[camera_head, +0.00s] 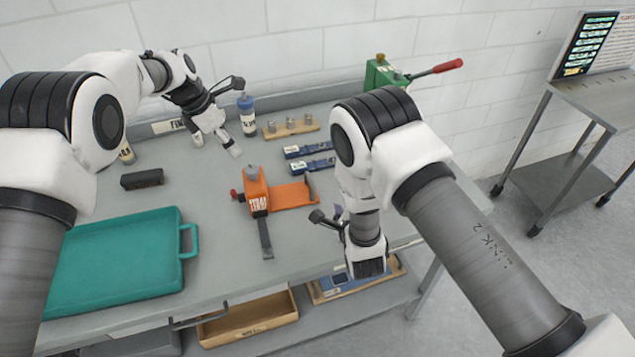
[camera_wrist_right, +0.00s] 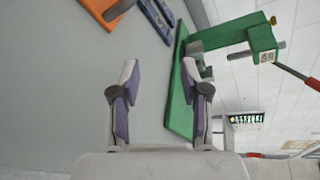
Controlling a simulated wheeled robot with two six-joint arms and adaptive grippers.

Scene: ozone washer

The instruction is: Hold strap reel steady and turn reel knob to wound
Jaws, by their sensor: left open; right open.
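The orange strap reel (camera_head: 256,190) stands on the grey workbench with a "STRAP" label on its front. An orange plate extends to its right, and a dark strap (camera_head: 265,238) hangs toward the front. A small red knob (camera_head: 234,195) shows on its left side. In the right wrist view, an orange part (camera_wrist_right: 101,10) shows at the top left edge. My left gripper (camera_head: 216,146) is open and empty above the bench, behind and left of the reel. My right gripper (camera_wrist_right: 160,74) is open and empty; in the head view its fingers are mostly hidden behind my arm.
A teal tray (camera_head: 120,258) lies front left, near a black block (camera_head: 142,179). A blue-capped bottle (camera_head: 247,115), a wooden holder (camera_head: 291,129) and blue tools (camera_head: 308,164) stand behind the reel. A green press (camera_head: 380,75) with a red-handled lever is at the back right.

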